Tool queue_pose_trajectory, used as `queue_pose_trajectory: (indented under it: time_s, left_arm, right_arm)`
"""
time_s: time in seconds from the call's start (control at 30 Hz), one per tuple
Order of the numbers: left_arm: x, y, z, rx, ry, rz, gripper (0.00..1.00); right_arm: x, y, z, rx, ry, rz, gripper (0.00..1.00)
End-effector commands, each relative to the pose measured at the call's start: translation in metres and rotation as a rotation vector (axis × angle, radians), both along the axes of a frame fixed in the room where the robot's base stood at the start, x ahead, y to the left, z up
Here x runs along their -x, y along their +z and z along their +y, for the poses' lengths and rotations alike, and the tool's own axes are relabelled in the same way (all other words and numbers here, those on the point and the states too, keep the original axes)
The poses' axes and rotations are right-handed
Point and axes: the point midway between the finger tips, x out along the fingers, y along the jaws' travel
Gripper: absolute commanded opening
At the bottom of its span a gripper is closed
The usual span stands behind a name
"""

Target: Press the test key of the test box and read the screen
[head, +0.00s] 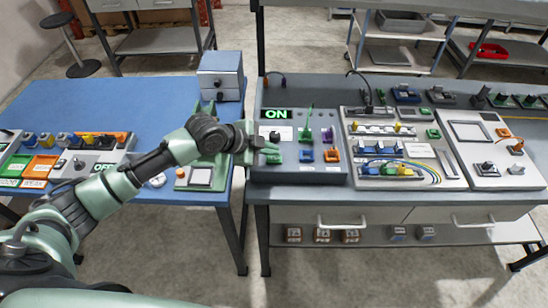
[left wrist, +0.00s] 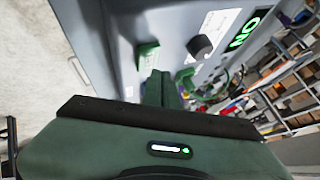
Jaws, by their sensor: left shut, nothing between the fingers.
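The grey box (head: 290,177) in the middle of the head view has a screen (head: 275,114) that reads ON in green. The screen also shows, tilted, in the left wrist view (left wrist: 244,38). A black knob (left wrist: 200,46) and a green part (left wrist: 146,54) are on the panel there. My left gripper (head: 272,153) is shut and empty, over the left front part of this box. Its closed fingers (left wrist: 161,88) point at the panel; I cannot tell whether they touch it. The gripper hides part of the panel, and I cannot make out the test key for certain. My right gripper is not in view.
On the box, a green lever (head: 307,122), a blue part (head: 306,156) and an orange part (head: 332,155) stand close to the gripper. A wired panel (head: 394,195) stands to the right. A blue table (head: 100,92) is at left, with a gap between tables.

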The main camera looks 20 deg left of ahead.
Motion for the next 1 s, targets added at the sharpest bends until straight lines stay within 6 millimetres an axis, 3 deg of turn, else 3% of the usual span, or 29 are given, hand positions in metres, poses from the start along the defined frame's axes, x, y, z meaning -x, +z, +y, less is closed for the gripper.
queue_pose_trajectory:
  time_s: [1.0]
  left_arm:
    - [0.0002,-0.0079,0.0001,0.000,0.001,0.002,0.00]
  right_arm:
    - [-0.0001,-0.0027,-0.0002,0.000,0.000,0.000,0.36]
